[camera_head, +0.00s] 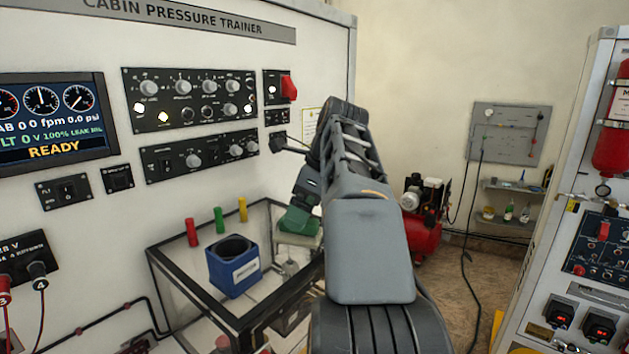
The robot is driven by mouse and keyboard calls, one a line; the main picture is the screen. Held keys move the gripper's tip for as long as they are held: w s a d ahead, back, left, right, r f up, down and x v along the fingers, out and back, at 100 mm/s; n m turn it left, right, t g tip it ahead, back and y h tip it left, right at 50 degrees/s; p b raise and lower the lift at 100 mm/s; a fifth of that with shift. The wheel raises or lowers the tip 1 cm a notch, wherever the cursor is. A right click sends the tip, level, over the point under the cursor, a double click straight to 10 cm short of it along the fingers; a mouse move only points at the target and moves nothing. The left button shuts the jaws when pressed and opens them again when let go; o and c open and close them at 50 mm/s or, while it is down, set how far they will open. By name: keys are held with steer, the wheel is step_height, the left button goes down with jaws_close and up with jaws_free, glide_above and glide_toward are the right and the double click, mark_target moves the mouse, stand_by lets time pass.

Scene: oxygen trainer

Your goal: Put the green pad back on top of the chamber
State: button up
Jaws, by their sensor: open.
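A green block-like thing (300,222), which looks like the green pad, shows just left of my arm. It appears to rest on a small pale platform (298,240) at the right side of the chamber; the arm hides part of it. The chamber (168,262) is a clear box with a black frame below the control panel. My gripper (302,204) points down directly over the green thing, at or very near it. Its jaws are open, but the fingertips are small and partly hidden, so contact cannot be told.
A blue container (234,268) with a round dark opening stands at the chamber. Red (192,232), green (219,220) and yellow (243,210) upright cylinders stand behind it. The trainer panel (230,50) rises behind. A red compressor (424,236) stands on the floor at right.

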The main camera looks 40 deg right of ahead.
steer(key=p+v, duration=0.1)
steer(key=v, duration=0.7)
steer(key=shift+p, duration=0.3)
steer(key=shift+a, duration=0.1)
